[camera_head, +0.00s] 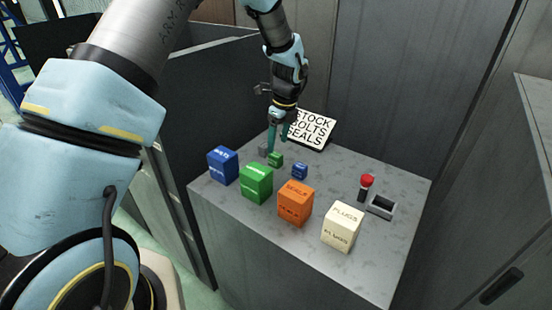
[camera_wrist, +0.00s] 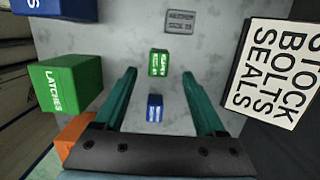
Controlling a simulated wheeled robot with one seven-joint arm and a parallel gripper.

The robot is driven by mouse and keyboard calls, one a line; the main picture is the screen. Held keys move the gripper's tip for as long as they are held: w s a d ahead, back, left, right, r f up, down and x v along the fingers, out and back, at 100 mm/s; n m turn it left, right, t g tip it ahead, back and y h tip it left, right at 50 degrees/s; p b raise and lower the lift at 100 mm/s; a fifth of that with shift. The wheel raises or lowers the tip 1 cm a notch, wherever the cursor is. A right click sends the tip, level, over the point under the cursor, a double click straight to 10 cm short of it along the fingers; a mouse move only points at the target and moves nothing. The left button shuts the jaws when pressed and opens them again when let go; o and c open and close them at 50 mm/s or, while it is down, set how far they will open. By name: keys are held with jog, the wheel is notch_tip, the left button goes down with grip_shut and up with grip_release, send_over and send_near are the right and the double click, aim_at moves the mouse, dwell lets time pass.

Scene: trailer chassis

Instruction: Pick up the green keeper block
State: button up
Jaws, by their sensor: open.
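The small green keeper block (camera_head: 275,160) lies on the grey cabinet top, behind the larger green box. In the wrist view the green block (camera_wrist: 158,63) shows its lettered top, in line with the gap between my fingertips and slightly beyond them. My gripper (camera_head: 278,144) points down above the back of the cabinet top. In the wrist view its two teal fingers (camera_wrist: 159,72) are spread wide, with nothing held between them. I cannot tell the exact height of the fingertips above the block.
A small blue block (camera_head: 300,171) and a small grey block (camera_head: 264,150) lie close by. Blue (camera_head: 222,166), green (camera_head: 256,184), orange (camera_head: 295,205) and cream (camera_head: 342,227) boxes stand in front. A lettered sign (camera_head: 311,129) stands behind. A red-topped post (camera_head: 367,187) is at right.

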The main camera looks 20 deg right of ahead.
aim_at(276, 155)
jog(key=shift+w+a+f+p, duration=0.15)
jog(key=shift+f+p, duration=0.45)
jog(key=shift+f, duration=0.65)
jog(key=shift+w+a+f+p, duration=0.1)
jog(key=shift+f+p, duration=0.45)
jog(key=shift+f, duration=0.7)
grip_shut()
